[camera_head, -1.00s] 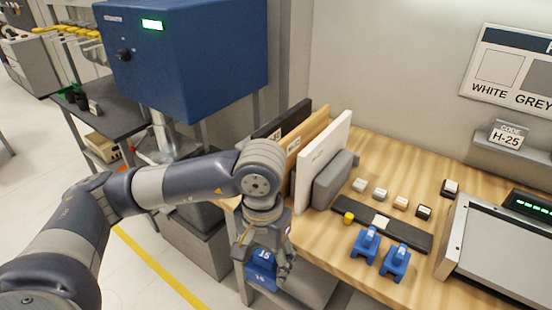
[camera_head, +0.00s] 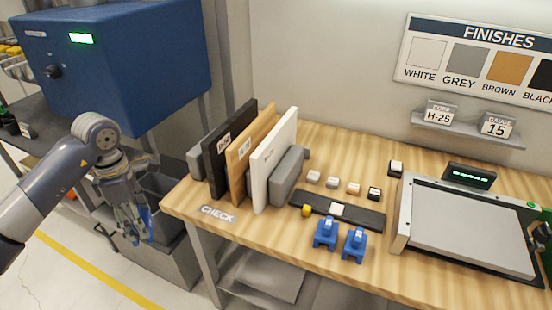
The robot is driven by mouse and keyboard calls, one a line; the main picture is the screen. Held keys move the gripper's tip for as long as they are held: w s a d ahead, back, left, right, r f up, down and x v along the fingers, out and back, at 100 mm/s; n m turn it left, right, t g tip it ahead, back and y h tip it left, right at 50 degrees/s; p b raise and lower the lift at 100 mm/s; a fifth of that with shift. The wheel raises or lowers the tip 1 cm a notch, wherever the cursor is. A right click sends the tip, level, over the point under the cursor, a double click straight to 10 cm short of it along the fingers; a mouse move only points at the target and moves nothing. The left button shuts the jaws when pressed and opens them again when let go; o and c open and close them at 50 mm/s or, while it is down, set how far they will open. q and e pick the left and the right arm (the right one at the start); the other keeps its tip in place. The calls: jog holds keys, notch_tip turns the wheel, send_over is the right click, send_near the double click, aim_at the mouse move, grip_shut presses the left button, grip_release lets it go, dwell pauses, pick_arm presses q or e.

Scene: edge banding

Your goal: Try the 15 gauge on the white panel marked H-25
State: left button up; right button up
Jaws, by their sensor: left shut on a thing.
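The white panel (camera_head: 275,165) stands upright at the left of the bench, to the right of a brown panel (camera_head: 240,150) and a black panel (camera_head: 218,160). Its small label is too small to read. My left gripper (camera_head: 138,228) is left of the bench, beyond its edge and apart from the panels. It is shut on a blue gauge (camera_head: 147,226), partly hidden by the fingers; its number cannot be read now. A code card (camera_head: 437,114) reads H-25 and a gauge card (camera_head: 497,126) reads 15. My right gripper is not in view.
Two blue gauges (camera_head: 325,235) stand at the bench front by a dark strip (camera_head: 350,212) with a yellow knob. Several small blocks (camera_head: 353,188) lie behind it. A grey block (camera_head: 288,178) stands against the white panel's right side. A CHECK label (camera_head: 217,214) lies before the panels.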

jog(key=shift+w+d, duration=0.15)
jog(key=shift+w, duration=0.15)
